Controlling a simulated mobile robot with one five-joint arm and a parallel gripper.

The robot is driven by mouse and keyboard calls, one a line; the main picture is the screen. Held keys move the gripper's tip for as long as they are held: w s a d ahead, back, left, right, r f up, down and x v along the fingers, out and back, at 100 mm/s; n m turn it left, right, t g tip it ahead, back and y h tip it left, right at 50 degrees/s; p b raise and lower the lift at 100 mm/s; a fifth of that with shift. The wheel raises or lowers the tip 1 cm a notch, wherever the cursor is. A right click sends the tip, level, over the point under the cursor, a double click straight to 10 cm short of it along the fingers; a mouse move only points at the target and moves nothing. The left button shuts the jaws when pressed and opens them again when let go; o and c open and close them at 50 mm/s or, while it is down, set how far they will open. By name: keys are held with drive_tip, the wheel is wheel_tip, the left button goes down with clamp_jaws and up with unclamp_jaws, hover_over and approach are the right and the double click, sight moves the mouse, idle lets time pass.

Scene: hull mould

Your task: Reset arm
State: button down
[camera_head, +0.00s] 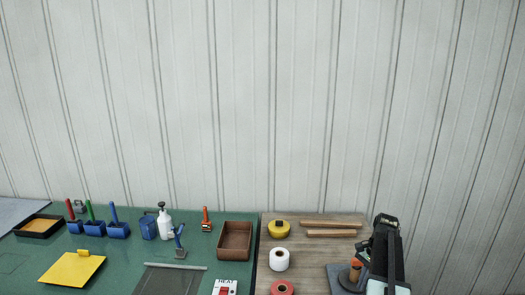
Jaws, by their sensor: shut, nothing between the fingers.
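My dark arm reaches up from the bottom edge at the right of the head view, over the right end of the wooden worktop (318,258). My gripper (384,221) is at its far end, small and dark against the foot of the pale wall. It is shut and I see nothing held in it. The fingertips are too small to make out clearly. The lower part of my arm leaves the picture at the bottom.
An orange-and-black tool (355,271) stands close left of my arm. Wooden strips (331,232), a yellow tape (278,229), a white roll (279,259) and a red roll (282,287) lie further left. A brown tray (235,240) sits on the green mat (120,265). The wall (260,110) closes the back.

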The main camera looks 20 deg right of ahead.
drive_tip(key=w+a+f+n+g+h, duration=0.1)
drive_tip(key=w+a+n, duration=0.3)
drive_tip(key=a, duration=1)
drive_tip(key=w+a+n, duration=0.3)
drive_tip(key=w+a, duration=0.1)
drive_tip(key=a, duration=1.1)
drive_tip(key=s+a+n+t+h, duration=0.1)
drive_tip(key=s+a+n, duration=0.3)
drive_tip(key=a+n, duration=0.5)
drive_tip(key=a+b, duration=0.1)
drive_tip(key=a, duration=0.2)
drive_tip(key=shift+a+f+h, duration=0.35)
drive_tip(key=shift+h, duration=0.05)
drive_tip(key=shift+s, duration=0.1)
